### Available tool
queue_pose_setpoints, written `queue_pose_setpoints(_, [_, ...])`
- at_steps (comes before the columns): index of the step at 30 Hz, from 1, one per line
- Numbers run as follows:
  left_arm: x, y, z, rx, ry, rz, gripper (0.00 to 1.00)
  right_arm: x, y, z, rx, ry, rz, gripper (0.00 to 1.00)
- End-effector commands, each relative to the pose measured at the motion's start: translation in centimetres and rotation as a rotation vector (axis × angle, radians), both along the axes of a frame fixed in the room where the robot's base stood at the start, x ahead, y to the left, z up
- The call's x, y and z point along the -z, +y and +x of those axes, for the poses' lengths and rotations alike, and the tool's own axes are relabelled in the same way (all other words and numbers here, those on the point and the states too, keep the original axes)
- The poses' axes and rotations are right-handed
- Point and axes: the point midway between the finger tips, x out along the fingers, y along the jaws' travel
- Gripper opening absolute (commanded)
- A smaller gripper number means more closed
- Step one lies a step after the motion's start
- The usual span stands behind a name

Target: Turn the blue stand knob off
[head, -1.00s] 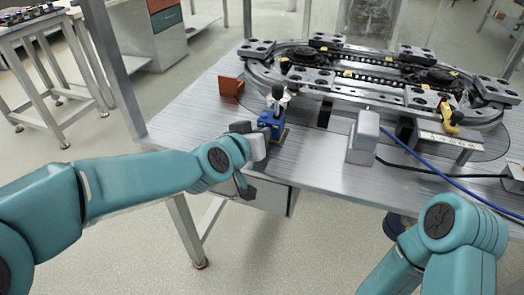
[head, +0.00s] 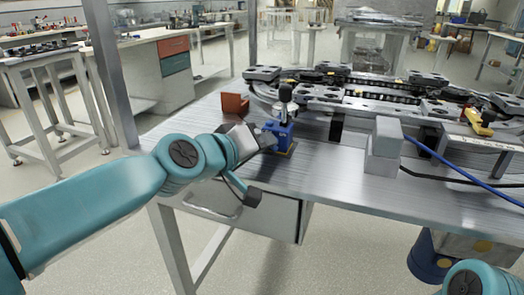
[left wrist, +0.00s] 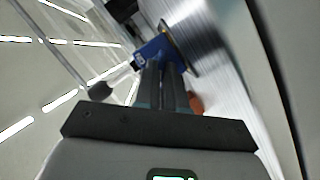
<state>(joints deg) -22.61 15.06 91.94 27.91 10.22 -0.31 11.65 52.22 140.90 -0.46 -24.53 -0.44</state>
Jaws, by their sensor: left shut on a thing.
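The blue stand (head: 280,133) is upright near the table's front edge, with a metal post and black ball (head: 285,92) on top. My left gripper (head: 264,138) reaches it from the left, at the blue body below the ball. In the left wrist view, its fingers (left wrist: 164,80) are close together and end at the blue stand (left wrist: 152,48). They are shut on the stand's knob, which they mostly hide. The black ball (left wrist: 100,91) is apart from the fingers. My right gripper is out of view.
An orange-brown block (head: 235,104) stands behind left of the stand. The ring track (head: 340,106) lies behind it. A grey box (head: 384,147) with blue and black cables is to the right. Bare tabletop (head: 335,170) lies between.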

Motion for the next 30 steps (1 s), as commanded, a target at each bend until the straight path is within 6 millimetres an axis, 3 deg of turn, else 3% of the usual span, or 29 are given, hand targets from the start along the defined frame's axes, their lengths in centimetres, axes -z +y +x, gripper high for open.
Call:
queue_pose_setpoints(11, [0.1, -0.2, -0.1, 0.004, 0.006, -0.005, 0.0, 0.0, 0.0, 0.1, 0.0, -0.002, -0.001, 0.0])
queue_pose_setpoints(12, [0.1, -0.2, -0.1, 0.004, 0.006, -0.005, 0.22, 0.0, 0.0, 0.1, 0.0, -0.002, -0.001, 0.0])
queue_pose_setpoints(13, [0.1, -0.2, -0.1, 0.003, 0.006, -0.005, 0.32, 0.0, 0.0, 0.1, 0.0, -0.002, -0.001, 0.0])
queue_pose_setpoints(14, [0.1, -0.2, -0.1, 0.003, 0.006, -0.005, 0.35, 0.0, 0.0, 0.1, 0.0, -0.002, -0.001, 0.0])
queue_pose_setpoints(24, [-0.2, 0.2, -0.3, 0.001, 0.002, -0.004, 0.35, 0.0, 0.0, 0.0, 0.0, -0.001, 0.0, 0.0])
queue_pose_setpoints(30, [-1.3, 2.2, -3.2, 0.0, 0.0, -0.005, 0.35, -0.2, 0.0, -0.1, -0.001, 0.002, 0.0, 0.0])
